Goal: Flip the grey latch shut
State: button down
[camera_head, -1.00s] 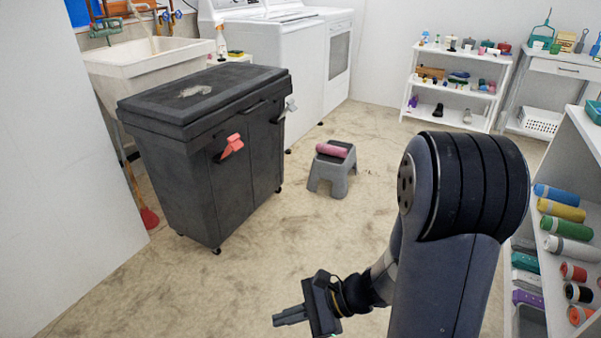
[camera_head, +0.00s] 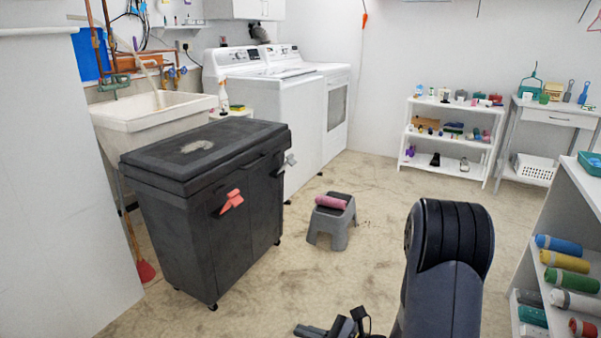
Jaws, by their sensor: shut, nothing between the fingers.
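A dark wheeled bin (camera_head: 190,240) with a flat lid (camera_head: 240,138) stands left of centre, lid down. The grey latch (camera_head: 288,161) is small and sticks out at the right end of the bin's front, just below the lid. A similar red latch (camera_head: 231,201) sticks out at an angle further left on the same front. The exact angle of the grey latch is too small to tell. My gripper (camera_head: 303,331) is at the bottom edge, partly cut off, shut and empty. It is well apart from the bin, over the floor.
A grey step stool (camera_head: 330,225) with a pink roll (camera_head: 330,202) stands right of the bin. A washer (camera_head: 270,115) and a utility sink (camera_head: 135,126) are behind. A white shelf (camera_head: 597,190) with rolls stands at right. The floor (camera_head: 270,280) before the bin is clear.

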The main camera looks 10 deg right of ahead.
aim_at(290, 160)
jog(key=i+l, duration=0.25)
jog(key=i, duration=0.3)
jog(key=i+l, duration=0.2)
jog(key=i, duration=0.3)
jog(key=i+l, duration=0.25)
jog(key=i, duration=0.3)
jog(key=i+l, duration=0.25)
jog(key=i, duration=0.25)
jog(key=i+l, duration=0.25)
jog(key=i, duration=0.3)
